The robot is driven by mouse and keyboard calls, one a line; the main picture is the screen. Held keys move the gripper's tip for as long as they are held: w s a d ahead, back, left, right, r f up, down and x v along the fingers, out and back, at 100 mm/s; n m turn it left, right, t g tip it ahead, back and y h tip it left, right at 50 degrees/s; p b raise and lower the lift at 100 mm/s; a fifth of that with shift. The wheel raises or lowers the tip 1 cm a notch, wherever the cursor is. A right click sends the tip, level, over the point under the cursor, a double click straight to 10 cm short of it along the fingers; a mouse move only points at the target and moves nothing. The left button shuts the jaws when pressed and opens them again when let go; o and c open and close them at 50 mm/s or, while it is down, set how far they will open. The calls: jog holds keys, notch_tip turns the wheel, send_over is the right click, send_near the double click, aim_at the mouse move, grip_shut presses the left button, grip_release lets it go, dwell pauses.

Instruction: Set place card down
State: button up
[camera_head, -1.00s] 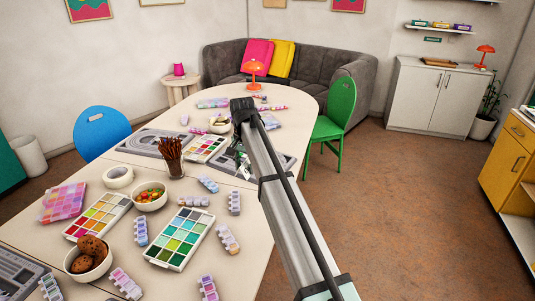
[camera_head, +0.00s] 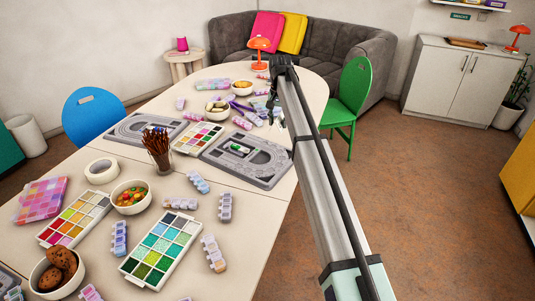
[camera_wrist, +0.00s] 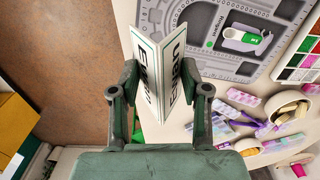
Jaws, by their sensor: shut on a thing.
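The place card (camera_wrist: 160,72) is a folded white card with a green edge and large dark lettering. In the wrist view it stands between the two fingers of my gripper (camera_wrist: 163,92), which is shut on it. In the head view my gripper (camera_head: 276,108) points down over the right side of the long table, beyond the right bead board; the card is hardly visible there. The grey right bead board (camera_head: 262,172) lies flat, also seen in the wrist view (camera_wrist: 215,62), with a small white and green item (camera_head: 240,148) on it.
The cream table (camera_head: 215,270) holds a left bead board (camera_head: 135,121), bead trays (camera_head: 163,245), a pencil jar (camera_head: 158,153), bowls (camera_head: 131,196) and several pill-box-like bead cases. An orange lamp (camera_head: 259,47) stands at the far end. A green chair (camera_head: 352,92) is close to my arm's right.

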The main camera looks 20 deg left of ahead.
aim_at(277, 165)
notch_tip(277, 165, down, 19)
jog(key=p, duration=0.2)
jog(key=shift+p, duration=0.4)
jog(key=shift+s, duration=0.1)
jog(key=o, duration=0.7)
jog(key=shift+o, duration=0.2)
jog(key=shift+r, duration=0.1)
notch_tip(277, 165, up, 12)
jog(key=b, duration=0.2)
